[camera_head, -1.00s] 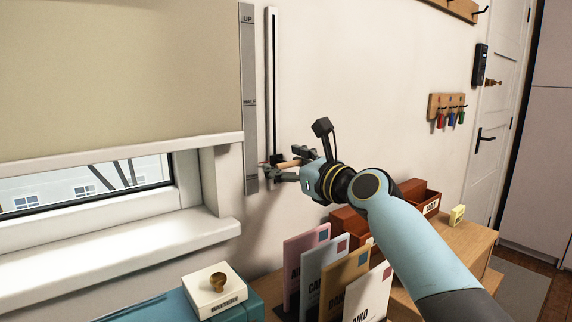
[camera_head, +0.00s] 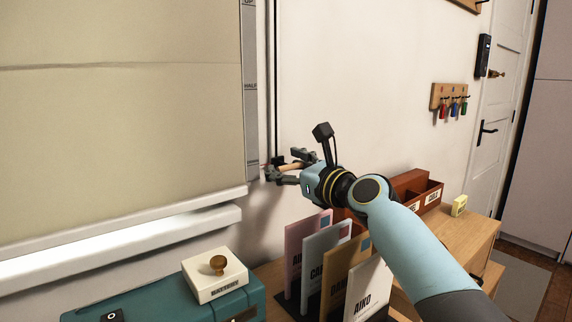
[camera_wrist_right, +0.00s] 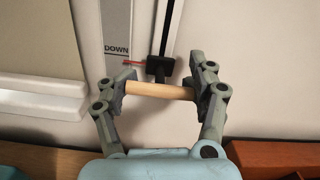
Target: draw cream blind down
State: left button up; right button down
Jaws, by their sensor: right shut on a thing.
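The cream blind (camera_head: 120,120) hangs over the window, and its pale bottom bar (camera_head: 130,228) is close above the sill, with no glass showing. To its right is a grey scale strip (camera_head: 250,100) marked UP and HALF, and DOWN in the right wrist view. Beside it runs a dark vertical slider track (camera_head: 273,60). My right gripper (camera_head: 285,170) is shut on the slider's wooden handle (camera_wrist_right: 160,91), which lies crosswise between the fingers. A red pointer (camera_wrist_right: 133,63) on the black slider block (camera_wrist_right: 160,68) is just below the word DOWN. My left gripper is not in view.
Below my right arm, several name cards (camera_head: 325,260) stand in a rack on the wooden cabinet (camera_head: 465,235). A teal box (camera_head: 170,300) with a white, knobbed block (camera_head: 215,285) is at lower left. Reddish-brown bins (camera_head: 420,190) stand behind my arm.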

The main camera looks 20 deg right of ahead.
jog(key=c, duration=0.8)
grip_release()
jog(key=shift+s+f, duration=0.15)
jog(key=shift+f, duration=0.45)
jog(key=o, duration=0.5)
jog(key=shift+s+r, duration=0.15)
jog(key=shift+s, duration=0.05)
jog(key=shift+c, duration=0.2)
jog(key=shift+r, duration=0.1)
jog(key=shift+w, duration=0.1)
jog(key=v, duration=1.2)
